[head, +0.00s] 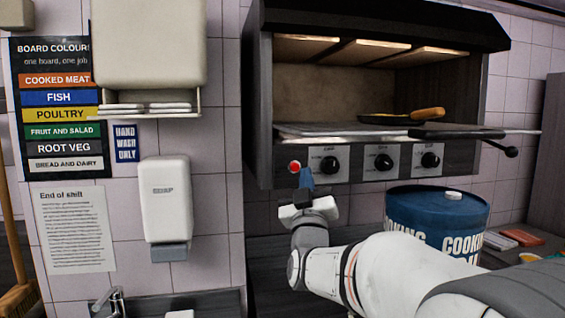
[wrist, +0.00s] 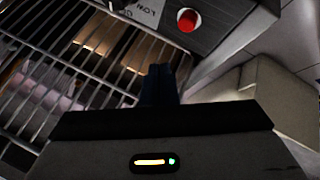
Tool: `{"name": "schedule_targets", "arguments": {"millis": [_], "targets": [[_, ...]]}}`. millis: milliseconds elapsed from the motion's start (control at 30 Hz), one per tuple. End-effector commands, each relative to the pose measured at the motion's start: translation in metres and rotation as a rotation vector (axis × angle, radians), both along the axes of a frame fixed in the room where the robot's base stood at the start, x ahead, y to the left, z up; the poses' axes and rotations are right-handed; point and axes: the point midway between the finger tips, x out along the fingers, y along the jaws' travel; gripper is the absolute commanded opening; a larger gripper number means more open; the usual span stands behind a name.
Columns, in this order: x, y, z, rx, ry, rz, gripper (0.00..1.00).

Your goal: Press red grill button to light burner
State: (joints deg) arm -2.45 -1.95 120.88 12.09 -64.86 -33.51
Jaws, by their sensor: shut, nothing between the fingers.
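The red button (head: 295,167) sits at the left end of the grill's front panel, left of the black knobs. In the wrist view the red button (wrist: 188,20) shows at the top, beyond and a little right of the fingertips. My gripper (head: 306,178) is shut and empty, with its blue fingers pointing up just below and right of the button in the head view. In the wrist view my gripper (wrist: 160,72) shows its dark fingers together. I cannot tell whether the tips touch the panel. The grill (head: 258,110) is a dark wall unit with heater panels under its hood.
A pan (head: 385,119) with a wooden handle lies on the grill's rack (head: 300,130); a black-knobbed handle (head: 511,152) sticks out right. A blue drum (head: 437,206) stands below. A soap dispenser (head: 166,200) hangs left. The wire rack (wrist: 60,65) fills the wrist view's left.

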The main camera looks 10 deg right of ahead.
Motion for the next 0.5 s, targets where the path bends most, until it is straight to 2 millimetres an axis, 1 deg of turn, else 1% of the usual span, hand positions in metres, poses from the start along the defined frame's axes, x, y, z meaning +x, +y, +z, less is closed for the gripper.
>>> {"name": "schedule_targets", "arguments": {"millis": [33, 200, 333, 500], "targets": [[0.008, 0.001, 0.004, -0.001, 0.002, 0.000, 0.00], [0.029, 0.002, -0.002, 0.000, 0.000, 0.000, 0.00], [0.039, 0.003, -0.002, 0.000, -0.001, 0.000, 0.00], [0.045, 0.003, -0.001, 0.000, -0.001, 0.000, 0.00]]}}
